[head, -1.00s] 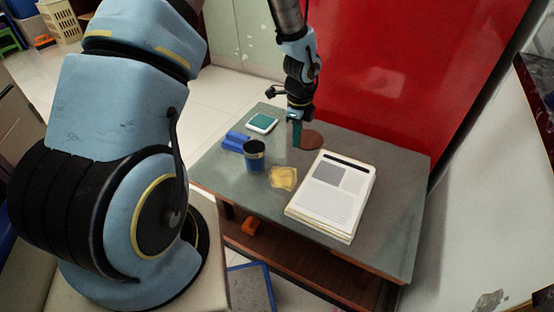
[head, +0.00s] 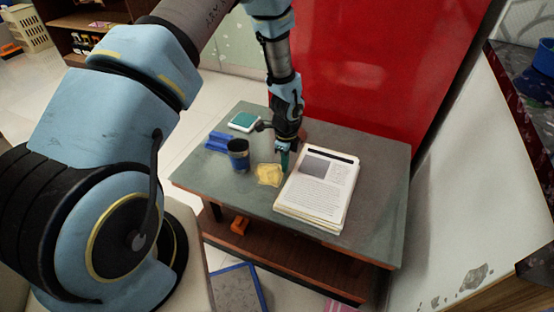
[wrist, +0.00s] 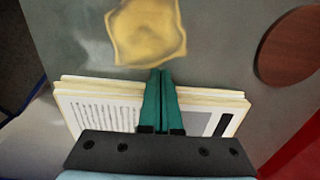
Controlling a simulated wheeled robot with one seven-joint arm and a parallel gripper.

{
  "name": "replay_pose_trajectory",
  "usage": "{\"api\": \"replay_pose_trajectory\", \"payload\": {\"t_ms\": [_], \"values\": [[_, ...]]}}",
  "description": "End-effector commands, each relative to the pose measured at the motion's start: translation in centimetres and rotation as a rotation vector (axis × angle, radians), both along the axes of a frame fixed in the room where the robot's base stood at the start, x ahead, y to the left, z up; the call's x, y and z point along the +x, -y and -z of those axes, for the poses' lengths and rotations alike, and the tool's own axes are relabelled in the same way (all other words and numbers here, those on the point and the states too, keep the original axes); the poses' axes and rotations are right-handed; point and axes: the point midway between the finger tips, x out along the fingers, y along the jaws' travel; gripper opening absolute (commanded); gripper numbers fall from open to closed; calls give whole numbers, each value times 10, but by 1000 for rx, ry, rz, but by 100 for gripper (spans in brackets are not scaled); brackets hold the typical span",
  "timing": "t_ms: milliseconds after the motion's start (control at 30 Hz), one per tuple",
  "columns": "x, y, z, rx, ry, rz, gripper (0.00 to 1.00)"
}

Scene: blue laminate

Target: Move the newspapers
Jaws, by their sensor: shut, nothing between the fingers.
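The newspapers (head: 318,190) lie in a neat stack on the grey table top (head: 382,190), with a printed page and a dark banner on top. In the wrist view the stack (wrist: 100,112) runs crosswise beneath my gripper (wrist: 160,75). My gripper (head: 284,165) points down with its teal fingers pressed together and nothing between them. Its fingertips are at the stack's left edge in the head view, between the stack and the yellow cloth. I cannot tell whether they touch the papers. The fingers and palm hide part of the stack in the wrist view.
A crumpled yellow cloth (head: 269,174) lies just left of the stack. A dark blue cup (head: 238,155), a blue object (head: 216,141) and a teal-topped pad (head: 244,121) stand farther left. A brown disc (wrist: 291,47) lies behind. A red panel (head: 375,70) borders the table's back.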

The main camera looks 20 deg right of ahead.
Motion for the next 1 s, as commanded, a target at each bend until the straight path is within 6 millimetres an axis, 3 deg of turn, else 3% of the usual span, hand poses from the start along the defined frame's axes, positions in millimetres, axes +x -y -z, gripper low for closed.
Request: {"api": "replay_pose_trajectory", "payload": {"t_ms": [467,567,800,1000], "values": [[-6,6,0,-1,-1,0,0],[-16,18,0,-1,-1,5,0],[-61,66,1,-2,-1,6,0],[-83,89,0,-1,0,2,0]]}}
